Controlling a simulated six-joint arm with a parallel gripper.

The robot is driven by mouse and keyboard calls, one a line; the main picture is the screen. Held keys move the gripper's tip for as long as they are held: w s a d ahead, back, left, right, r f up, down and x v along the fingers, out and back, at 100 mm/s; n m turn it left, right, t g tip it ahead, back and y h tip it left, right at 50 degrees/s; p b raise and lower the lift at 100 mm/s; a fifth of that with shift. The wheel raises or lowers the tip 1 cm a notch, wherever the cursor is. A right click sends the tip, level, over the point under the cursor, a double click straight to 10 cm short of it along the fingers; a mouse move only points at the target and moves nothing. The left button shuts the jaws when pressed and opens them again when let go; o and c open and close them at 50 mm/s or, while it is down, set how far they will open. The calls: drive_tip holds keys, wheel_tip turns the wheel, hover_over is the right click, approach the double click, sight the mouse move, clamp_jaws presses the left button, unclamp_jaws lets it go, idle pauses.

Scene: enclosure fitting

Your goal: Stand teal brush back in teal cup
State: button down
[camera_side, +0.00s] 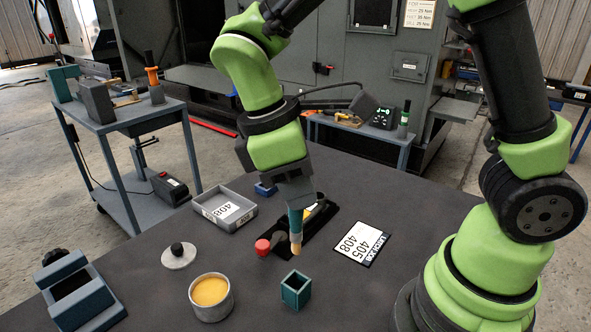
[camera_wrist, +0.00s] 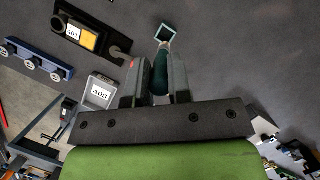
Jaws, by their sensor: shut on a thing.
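The teal brush (camera_side: 295,222) is held by my gripper (camera_side: 294,190), pointing down with its pale bristle tip lowest. My gripper is shut on the brush, which also shows between the jaws in the wrist view (camera_wrist: 160,76). The teal cup (camera_side: 296,289) is a small open square holder standing on the dark table, below and in front of the brush tip in the side view. The brush is above the table and apart from the cup. In the wrist view the cup (camera_wrist: 165,34) shows just past the brush's end.
A round tin of yellowish contents (camera_side: 211,311) stands left of the cup. A white lid with a black knob (camera_side: 179,255), a red-capped item (camera_side: 263,247), a grey tray (camera_side: 225,226) and a label card (camera_side: 362,244) lie around. A slotted block (camera_side: 78,296) is at front left.

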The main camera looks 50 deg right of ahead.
sight(298, 239)
drive_tip(key=shift+f, duration=0.1)
drive_tip(key=shift+f, duration=2.8)
drive_tip(key=shift+f, duration=2.75)
drive_tip(key=c, duration=1)
unclamp_jaws()
drive_tip(key=v, duration=0.9)
drive_tip(key=shift+r, duration=0.4)
